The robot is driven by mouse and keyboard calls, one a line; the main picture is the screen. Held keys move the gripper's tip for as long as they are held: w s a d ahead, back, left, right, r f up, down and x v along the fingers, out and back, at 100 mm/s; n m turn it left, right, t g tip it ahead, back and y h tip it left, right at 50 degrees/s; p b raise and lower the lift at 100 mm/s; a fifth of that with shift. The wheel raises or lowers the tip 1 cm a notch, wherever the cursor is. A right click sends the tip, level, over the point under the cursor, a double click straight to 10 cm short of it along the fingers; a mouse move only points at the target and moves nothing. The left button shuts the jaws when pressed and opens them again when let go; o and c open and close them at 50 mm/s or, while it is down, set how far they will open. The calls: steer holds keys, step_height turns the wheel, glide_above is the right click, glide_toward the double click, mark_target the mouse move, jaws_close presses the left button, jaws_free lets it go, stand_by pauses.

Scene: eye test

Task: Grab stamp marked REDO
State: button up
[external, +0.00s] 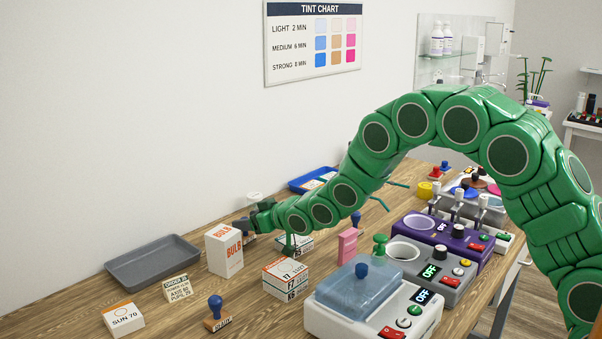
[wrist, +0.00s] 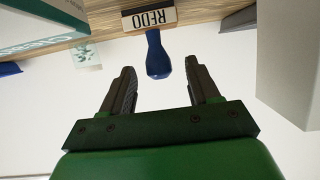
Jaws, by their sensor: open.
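The stamp marked REDO (wrist: 150,20) shows at the top of the wrist view, with a wooden base, a pale label with dark letters and a blue handle (wrist: 157,55). The handle points down the picture, toward the gap between my fingertips. My gripper (wrist: 161,82) is open and empty, one finger on each side of the handle's end. The handle does not look gripped. In the external view my gripper (external: 257,215) is low over the table, just behind the white BULB box (external: 224,250). A dark blue bit at its tip may be this stamp, mostly hidden.
Another blue-handled stamp (external: 215,312) stands at the table's front. Labelled boxes stand close by, including a stack (external: 285,279) and a carton (external: 182,289). A grey tray (external: 152,263) lies along the wall. Machines (external: 370,305) fill the right side.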

steer(key=shift+x, duration=2.1)
steer(key=c, duration=1.1)
